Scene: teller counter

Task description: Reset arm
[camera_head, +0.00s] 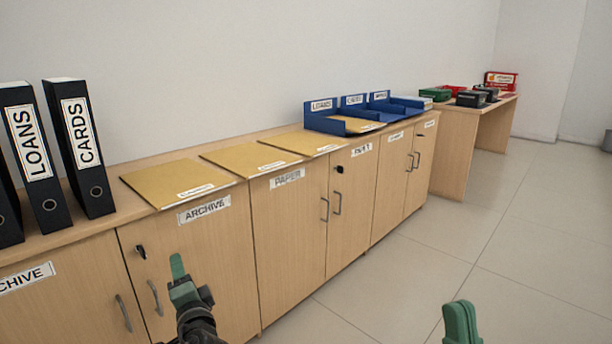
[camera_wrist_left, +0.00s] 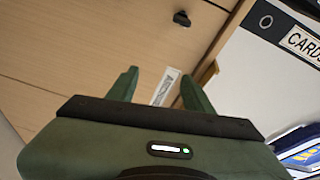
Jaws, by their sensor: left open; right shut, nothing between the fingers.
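My left gripper (camera_head: 178,268) is in front of the cabinet doors in the head view, below the counter top and the ARCHIVE label. In the left wrist view its two green fingers (camera_wrist_left: 159,84) stand apart with nothing between them, facing a wooden cabinet front. My right gripper (camera_head: 461,322) shows as a green tip at the bottom edge, right of centre, over the floor. It is shut and holds nothing visible. Most of both arms is out of view.
The wooden cabinet row (camera_head: 290,225) runs along the wall. On it stand black binders (camera_head: 80,147), several tan folders (camera_head: 178,181) and blue trays (camera_head: 335,118). A desk (camera_head: 455,140) with small boxes is at the far end. The tiled floor (camera_head: 400,270) is clear.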

